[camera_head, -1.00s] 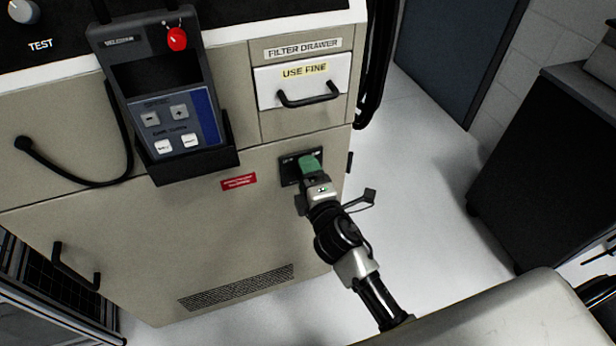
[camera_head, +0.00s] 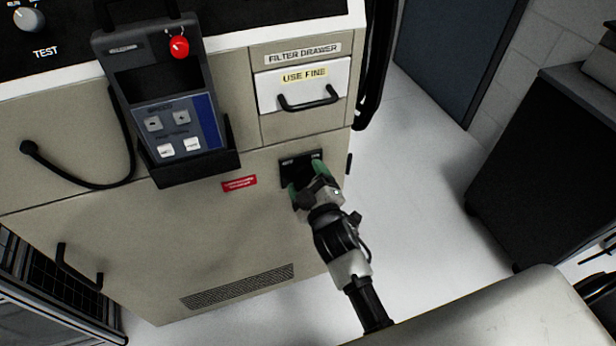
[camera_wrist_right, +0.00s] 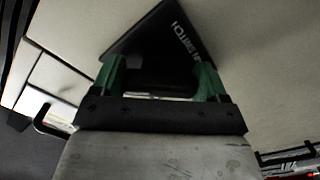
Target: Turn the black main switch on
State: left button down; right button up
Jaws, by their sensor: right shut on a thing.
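The black main switch plate (camera_head: 289,165) is on the lower right of the beige cabinet front. It also shows in the right wrist view (camera_wrist_right: 160,38), tilted, with white lettering that partly reads "SWITCH". My right gripper (camera_head: 305,184) is up against the plate with its green fingers. In the right wrist view the fingers (camera_wrist_right: 160,76) stand on either side of a dark part of the switch and are shut on it. The knob's shape and its exact angle are hard to make out, dark on dark. My left gripper is not in view.
Above the switch is the filter drawer (camera_head: 325,84) with a black handle. A control pendant (camera_head: 180,130) sits in a holder to the left. A red label (camera_head: 239,183) is left of the switch. Open floor lies to the right, before a dark cabinet (camera_head: 540,165).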

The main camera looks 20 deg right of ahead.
jog(key=shift+f, duration=0.1)
dwell(0.5)
jog(key=o, duration=0.9)
jog(key=s, duration=1.1)
jog(key=shift+d, duration=0.2)
jog(key=shift+w, duration=0.1)
jog(key=s+a+f+m+g+p, duration=0.1)
jog(key=s+f+g, duration=0.2)
jog(key=f, duration=0.5)
jog(key=s+f+m+g+y+p, duration=0.1)
jog(key=s+f+g, duration=0.1)
jog(key=f, duration=0.6)
jog(key=s+a+f+m+g+p, duration=0.1)
jog(key=s+f+g+p, duration=0.15)
jog(key=f, duration=0.55)
jog(key=s+d+f+m+g+p, duration=0.1)
jog(key=s+d+f+g, duration=0.2)
jog(key=s+f, duration=0.2)
jog(key=s+d+f+m+g+h, duration=0.1)
jog(key=s+d+f+g, duration=0.2)
jog(key=s, duration=0.9)
jog(key=s+d+f+m+g+p, duration=0.1)
jog(key=s+d+f+m+g, duration=0.1)
jog(key=s+f, duration=0.5)
jog(key=shift+s+d+f+g+h+p, duration=0.2)
jog(key=shift+s+d+g+h+p, duration=0.15)
jog(key=shift+s+d+g, duration=0.55)
